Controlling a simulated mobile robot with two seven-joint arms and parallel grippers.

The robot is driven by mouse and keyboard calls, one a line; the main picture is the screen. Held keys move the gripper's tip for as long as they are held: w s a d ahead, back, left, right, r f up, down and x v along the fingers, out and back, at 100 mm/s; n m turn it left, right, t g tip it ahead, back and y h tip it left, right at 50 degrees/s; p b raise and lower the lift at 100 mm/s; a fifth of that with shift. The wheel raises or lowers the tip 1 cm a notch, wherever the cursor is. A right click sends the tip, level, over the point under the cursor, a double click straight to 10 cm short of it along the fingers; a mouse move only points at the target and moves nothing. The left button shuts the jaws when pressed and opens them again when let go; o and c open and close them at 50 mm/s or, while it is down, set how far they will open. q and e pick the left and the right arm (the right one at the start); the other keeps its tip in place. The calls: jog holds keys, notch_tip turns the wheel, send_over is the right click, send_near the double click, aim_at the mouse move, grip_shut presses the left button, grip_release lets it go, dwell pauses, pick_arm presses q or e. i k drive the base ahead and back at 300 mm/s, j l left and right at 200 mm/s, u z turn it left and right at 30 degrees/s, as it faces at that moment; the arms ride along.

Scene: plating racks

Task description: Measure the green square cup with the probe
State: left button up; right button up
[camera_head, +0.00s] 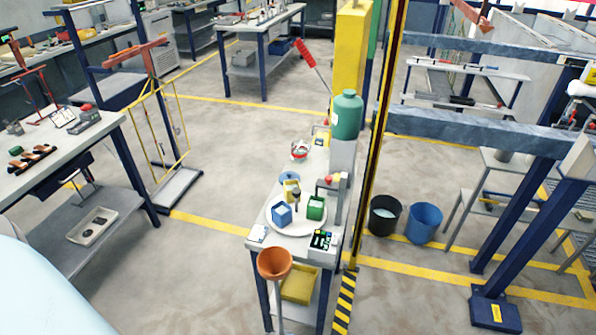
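The green square cup (316,207) stands upright on the right side of a round white plate (288,230) on a narrow workbench. A blue square cup (281,214) stands on the plate to its left, apart from it. A yellow item (291,189) is behind them, with a small dark upright piece (296,199) in front; I cannot tell whether this piece is the probe. A white box with a dark green panel (322,241) sits at the bench's front right corner, possibly a meter. Neither of my grippers shows in the head view.
An orange funnel-shaped cup (274,262) on a post stands before the bench. A green bottle (346,114) and a yellow column (351,60) rise behind its right side. Black (384,215) and blue (424,222) buckets stand right. Open floor lies left.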

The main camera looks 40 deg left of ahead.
aim_at(328, 184)
jog(key=u, duration=0.9)
